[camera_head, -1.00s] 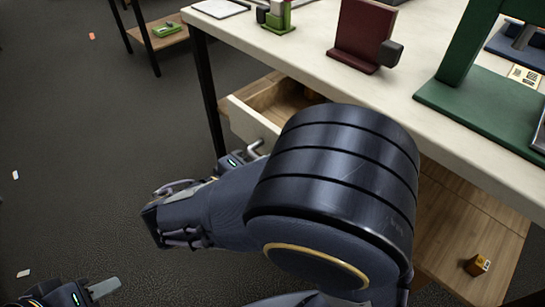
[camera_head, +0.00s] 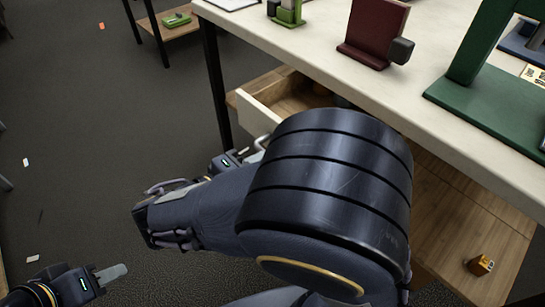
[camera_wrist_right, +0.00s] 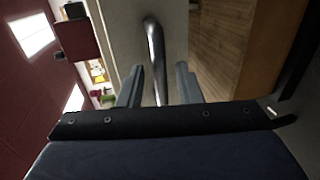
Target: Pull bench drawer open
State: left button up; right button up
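The bench drawer (camera_head: 258,112) has a pale front and a wooden inside. It stands partly pulled out under the bench top. My right arm hides much of it in the head view. My right gripper (camera_head: 245,156) is low in front of the drawer. In the right wrist view, the right gripper (camera_wrist_right: 159,84) has its two fingers apart, with the metal bar handle (camera_wrist_right: 155,45) running between them. Gaps show on both sides of the bar. My left gripper (camera_head: 112,273) is at the lower left, away from the bench; its finger spacing is unclear.
The bench top (camera_head: 310,50) carries a dark red stand (camera_head: 372,32), a green device (camera_head: 288,12) and a large green stand (camera_head: 495,105). A small yellow-brown box (camera_head: 480,265) lies on the wooden shelf at right. The dark floor (camera_head: 90,140) at left is mostly clear.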

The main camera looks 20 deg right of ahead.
jog(key=v, duration=0.5)
jog(key=shift+p, duration=0.3)
jog(key=shift+a, duration=0.1)
